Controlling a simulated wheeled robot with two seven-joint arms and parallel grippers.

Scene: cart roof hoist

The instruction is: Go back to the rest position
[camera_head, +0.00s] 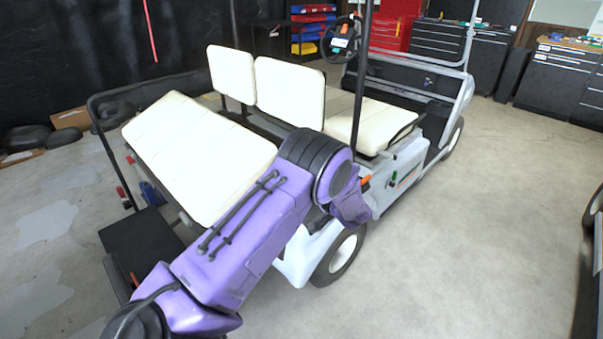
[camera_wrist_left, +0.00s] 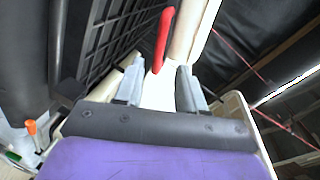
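The golf cart (camera_head: 410,165), with cream seats (camera_head: 290,92) and a grey body, stands in the middle of the head view. My left arm comes in from the lower left in front of it, and its gripper is hidden there. In the left wrist view my left gripper (camera_wrist_left: 160,90) has its two grey fingers apart. A pale surface shows between them, and a red handle-like piece (camera_wrist_left: 163,40) rises just beyond the tips. I see no clear grip on either. My right gripper is in neither view.
A cream rear panel (camera_head: 190,150) and dark frame bars lie close to my left arm. Thin red lines (camera_wrist_left: 240,55) run across the left wrist view. Black tool cabinets (camera_head: 555,80) stand at the back right. Open concrete floor (camera_head: 480,220) lies right of the cart.

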